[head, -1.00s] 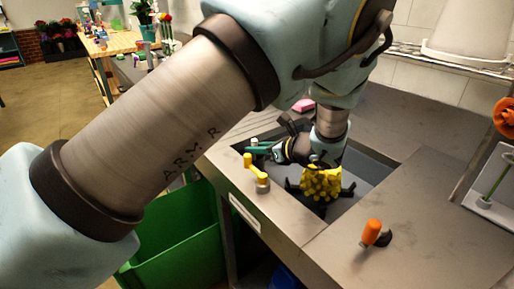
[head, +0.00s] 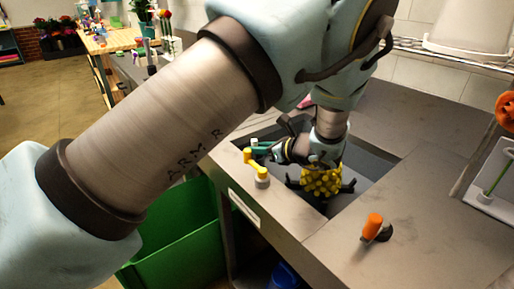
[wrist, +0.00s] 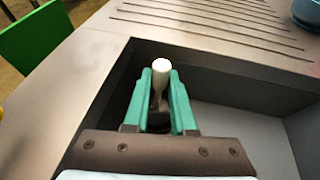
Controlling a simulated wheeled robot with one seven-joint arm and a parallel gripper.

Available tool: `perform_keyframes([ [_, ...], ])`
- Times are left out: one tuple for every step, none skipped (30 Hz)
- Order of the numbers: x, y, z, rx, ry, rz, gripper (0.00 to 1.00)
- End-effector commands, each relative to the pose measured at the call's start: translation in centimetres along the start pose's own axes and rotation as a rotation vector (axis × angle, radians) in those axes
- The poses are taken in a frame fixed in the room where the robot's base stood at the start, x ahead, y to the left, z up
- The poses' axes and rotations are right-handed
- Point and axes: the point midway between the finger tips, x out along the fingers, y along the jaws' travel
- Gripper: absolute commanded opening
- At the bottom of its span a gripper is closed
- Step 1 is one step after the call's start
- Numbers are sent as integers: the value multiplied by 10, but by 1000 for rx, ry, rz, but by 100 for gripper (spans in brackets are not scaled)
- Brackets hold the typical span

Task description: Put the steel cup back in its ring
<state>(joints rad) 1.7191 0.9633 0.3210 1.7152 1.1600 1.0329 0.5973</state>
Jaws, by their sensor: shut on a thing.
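My gripper (head: 260,148) is over the near left corner of the sink basin, behind the yellow-handled fitting. In the wrist view its teal fingers (wrist: 160,97) are closed around a slim pale piece with a rounded top (wrist: 161,68). A dark part shows low between the fingers. I cannot tell whether this pale piece is the steel cup or part of it. No ring can be made out in either view. My forearm and wrist hide part of the basin and the counter behind it.
A yellow-handled fitting (head: 261,173) stands on the sink's rim, close to my gripper. A knobbly yellow thing with dark arms (head: 321,182) is in the basin under my wrist. An orange-handled thing (head: 373,227) stands on the front counter. A green bin (head: 180,255) is below left.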

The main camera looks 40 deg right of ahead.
Motion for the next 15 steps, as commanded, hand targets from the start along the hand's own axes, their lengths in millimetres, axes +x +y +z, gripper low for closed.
perform_keyframes([
  [0, 0, 0, 0, 0, 0, 0],
  [0, 0, 0, 0, 0, 0, 0],
  [0, 0, 0, 0, 0, 0, 0],
  [0, 0, 0, 0, 0, 0, 0],
  [0, 0, 0, 0, 0, 0, 0],
  [0, 0, -1, 0, 0, 0, 0],
  [1, 0, -2, 0, 0, 0, 0],
  [1, 0, -2, 0, 0, 0, 0],
  [2, 0, -3, 0, 0, 0, 0],
  [2, 0, -4, 0, 0, 0, 0],
  [2, 0, -5, 0, 0, 0, 0],
  [3, 0, -6, 0, -1, 0, 0],
  [3, 0, -7, 0, -1, 0, 0],
  [3, 0, -8, 0, -1, 0, 0],
  [4, 0, -9, 0, -1, 0, 0],
])
